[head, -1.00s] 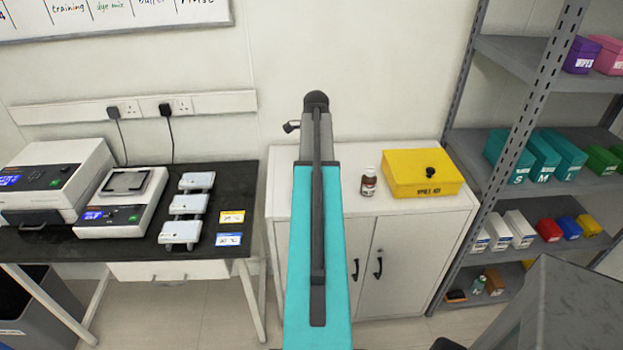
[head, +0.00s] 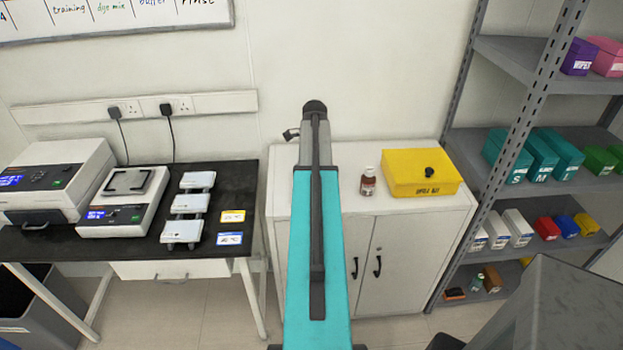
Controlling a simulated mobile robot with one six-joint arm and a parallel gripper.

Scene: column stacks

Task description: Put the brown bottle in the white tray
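The brown bottle (head: 368,182) has a white cap and a pale label. It stands upright on the white cabinet top (head: 388,208), just left of the yellow box. My arm, with a teal link, crosses the middle of the view, left of the bottle and apart from it in the picture. My gripper's fingers do not show. I cannot make out a white tray; part of the cabinet top is hidden behind my arm.
A black bench (head: 130,238) on the left holds white machines and several pale blocks (head: 190,204). A grey shelf rack (head: 500,207) with coloured boxes stands right. A grey block (head: 560,305) fills the lower right.

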